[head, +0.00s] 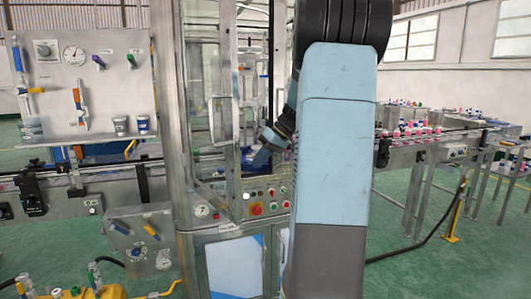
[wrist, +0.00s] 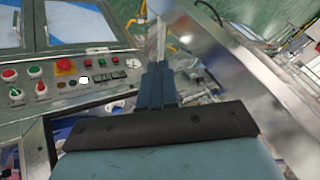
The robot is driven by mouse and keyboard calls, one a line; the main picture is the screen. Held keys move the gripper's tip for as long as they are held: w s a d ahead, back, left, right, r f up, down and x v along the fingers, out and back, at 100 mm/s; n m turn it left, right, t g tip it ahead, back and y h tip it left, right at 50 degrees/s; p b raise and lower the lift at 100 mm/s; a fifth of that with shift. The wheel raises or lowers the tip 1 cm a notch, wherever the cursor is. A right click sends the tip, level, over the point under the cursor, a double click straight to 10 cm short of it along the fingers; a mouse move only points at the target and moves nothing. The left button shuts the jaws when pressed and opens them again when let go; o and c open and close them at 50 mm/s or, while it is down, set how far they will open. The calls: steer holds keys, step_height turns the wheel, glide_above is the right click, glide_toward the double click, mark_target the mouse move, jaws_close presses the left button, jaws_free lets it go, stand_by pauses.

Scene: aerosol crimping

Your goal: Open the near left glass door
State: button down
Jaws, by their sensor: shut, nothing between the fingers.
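The near left glass door (head: 226,125) is a tall metal-framed pane on the machine cabinet, left of my arm in the head view. A long vertical bar handle (head: 211,120) shows on it. I cannot tell whether the door stands ajar. My gripper (head: 258,158) is right of the door's frame, above the control panel, and partly hidden by my arm. In the wrist view my gripper (wrist: 157,72) has its blue fingers together, with nothing held. A broad metal bar (wrist: 258,88) runs diagonally just right of the fingers; I cannot tell whether they touch it.
The control panel (head: 262,205) with a red stop button lies below my gripper; it also shows in the wrist view (wrist: 60,82). A gauge board (head: 85,85) stands left. A conveyor (head: 420,145) with pink-topped items runs right. Green floor is open at front right.

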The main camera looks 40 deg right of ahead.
steer(key=a+f, duration=0.2)
steer(key=a, duration=0.3)
steer(key=shift+w+a+f, duration=0.35)
steer(key=shift+w, duration=0.05)
